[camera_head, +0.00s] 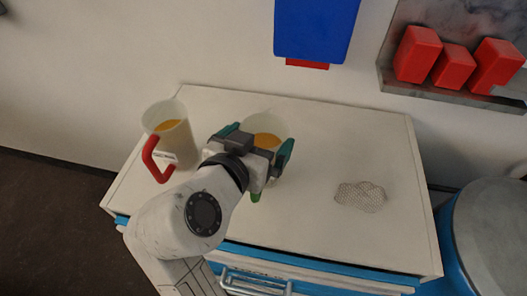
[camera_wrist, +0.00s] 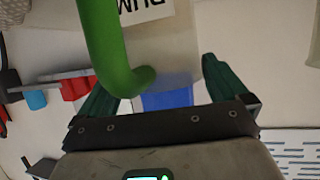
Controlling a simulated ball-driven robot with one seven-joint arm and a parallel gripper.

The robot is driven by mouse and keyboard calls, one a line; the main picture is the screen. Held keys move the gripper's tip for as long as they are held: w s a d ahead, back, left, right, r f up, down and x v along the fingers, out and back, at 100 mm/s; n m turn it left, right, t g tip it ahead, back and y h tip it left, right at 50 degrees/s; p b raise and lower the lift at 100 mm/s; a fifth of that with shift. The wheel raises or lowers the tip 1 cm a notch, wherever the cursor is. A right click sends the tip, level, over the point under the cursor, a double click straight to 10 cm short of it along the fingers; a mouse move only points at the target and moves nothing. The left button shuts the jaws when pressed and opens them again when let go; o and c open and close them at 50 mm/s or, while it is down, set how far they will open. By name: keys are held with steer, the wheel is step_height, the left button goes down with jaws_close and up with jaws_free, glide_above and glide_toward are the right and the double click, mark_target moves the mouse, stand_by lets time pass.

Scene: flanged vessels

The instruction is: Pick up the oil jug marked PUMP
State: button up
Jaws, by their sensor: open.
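The PUMP jug (camera_head: 262,121) is pale and translucent, with orange liquid inside. It stands on the white cabinet top behind my gripper, which hides much of it in the head view. In the wrist view the jug (camera_wrist: 172,48) shows a green handle (camera_wrist: 112,50) and an upside-down white label (camera_wrist: 143,10), cut off by the frame, reading "PUM". My gripper (camera_head: 257,141) is open at the jug, with one teal finger on each side of it. In the wrist view the gripper (camera_wrist: 160,85) spans the jug and handle; I cannot tell whether the fingers touch.
A similar jug (camera_head: 181,142) with a red handle stands close on the left; its label is unreadable. A grey mesh pad (camera_head: 360,197) lies on the right of the cabinet top (camera_head: 320,150). Red blocks (camera_head: 417,54) sit on a wall shelf. A blue drum (camera_head: 485,235) stands at right.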

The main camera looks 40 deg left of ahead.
steer(key=c, duration=0.8)
steer(key=shift+r, duration=0.1)
steer(key=shift+r, duration=0.1)
